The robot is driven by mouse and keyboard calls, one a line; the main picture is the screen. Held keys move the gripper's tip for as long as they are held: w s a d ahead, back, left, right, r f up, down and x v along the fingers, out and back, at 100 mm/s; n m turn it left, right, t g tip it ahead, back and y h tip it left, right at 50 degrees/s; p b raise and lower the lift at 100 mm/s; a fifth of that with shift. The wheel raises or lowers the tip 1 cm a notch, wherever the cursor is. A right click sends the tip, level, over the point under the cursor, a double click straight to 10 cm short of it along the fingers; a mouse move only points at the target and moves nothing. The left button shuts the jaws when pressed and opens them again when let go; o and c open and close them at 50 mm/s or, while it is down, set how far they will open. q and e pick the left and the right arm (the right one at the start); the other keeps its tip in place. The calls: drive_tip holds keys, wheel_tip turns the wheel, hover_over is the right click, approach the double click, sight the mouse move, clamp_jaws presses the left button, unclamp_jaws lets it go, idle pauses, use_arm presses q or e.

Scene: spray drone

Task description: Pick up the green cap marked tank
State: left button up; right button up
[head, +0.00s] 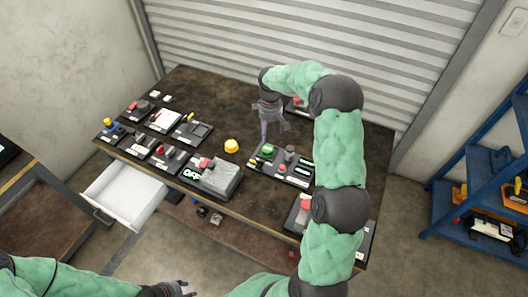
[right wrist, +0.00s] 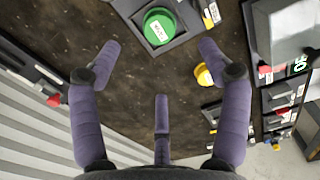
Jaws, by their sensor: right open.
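The green cap (head: 268,151) sits on a dark tray (head: 300,180) near the middle of the table. In the right wrist view the green cap (right wrist: 160,27) is round, with a white label too small to read, at the top centre. My right gripper (head: 265,130) is above the table just behind the cap, pointing down. In the right wrist view my right gripper (right wrist: 160,68) has its three purple fingers spread and nothing between them. The cap lies beyond the fingertips, apart from them. My left gripper (head: 175,289) shows only partly at the bottom edge.
A yellow knob (head: 231,146) stands just left of the cap's tray. A grey box marked OFF (head: 215,176) is at the table's front. Several small device trays fill the left side. A white drawer (head: 124,194) hangs open. Bare tabletop lies behind the yellow knob.

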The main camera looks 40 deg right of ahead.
wheel_tip(320, 180, down, 2)
drive_tip(key=w+b, duration=0.1)
drive_tip(key=b, duration=0.2)
hover_over(268, 148)
wheel_tip(268, 148, down, 6)
drive_tip(key=shift+s+a+r, duration=0.1)
drive_tip(key=shift+r, duration=0.05)
wheel_tip(268, 148, down, 5)
drive_tip(key=shift+r+b, duration=0.1)
drive_tip(key=shift+b, duration=0.55)
use_arm(q)
drive_tip(key=f, duration=0.2)
drive_tip(key=w+f, duration=0.1)
drive_tip(key=f, duration=0.2)
use_arm(e)
drive_tip(key=c, duration=1.3)
